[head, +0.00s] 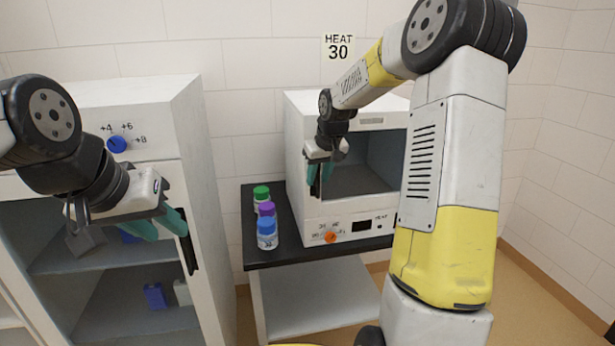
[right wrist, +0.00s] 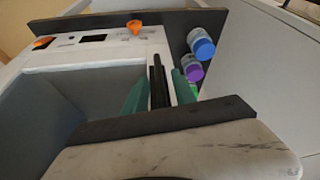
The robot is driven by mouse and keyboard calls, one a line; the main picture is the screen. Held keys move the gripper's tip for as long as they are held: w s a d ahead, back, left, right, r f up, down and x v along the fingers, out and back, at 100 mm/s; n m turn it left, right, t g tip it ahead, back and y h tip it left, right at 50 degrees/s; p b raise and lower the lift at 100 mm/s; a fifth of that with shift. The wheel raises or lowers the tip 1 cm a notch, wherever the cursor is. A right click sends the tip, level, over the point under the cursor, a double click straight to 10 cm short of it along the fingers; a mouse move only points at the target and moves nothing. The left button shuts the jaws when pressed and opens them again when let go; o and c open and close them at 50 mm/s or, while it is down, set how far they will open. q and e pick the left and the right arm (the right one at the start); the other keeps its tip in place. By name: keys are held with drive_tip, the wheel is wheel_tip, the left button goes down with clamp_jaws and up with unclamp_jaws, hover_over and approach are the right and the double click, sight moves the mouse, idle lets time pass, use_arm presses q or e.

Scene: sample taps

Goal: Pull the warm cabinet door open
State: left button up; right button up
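The warm cabinet (head: 315,232) is a white box on a black-topped stand, under a HEAT 30 sign. Its grey inside shows through the front (head: 372,178), and the door looks closed. An orange knob (head: 330,237) sits on its lower panel. The dark upright door handle (right wrist: 158,80) is at the front's left side in the head view. My right gripper (head: 320,176) is at this handle; in the right wrist view its green fingers (right wrist: 160,90) lie close on both sides of the bar. My left gripper (head: 160,226) is open and empty, near the left cabinet's black handle (head: 188,252).
Several capped bottles (head: 267,232) stand on the black top (head: 290,254), just left of the warm cabinet. A tall white cabinet (head: 190,130) with a blue dial stands at left. My right arm hides the warm cabinet's right side.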

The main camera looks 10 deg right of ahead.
clamp_jaws()
idle(1.3)
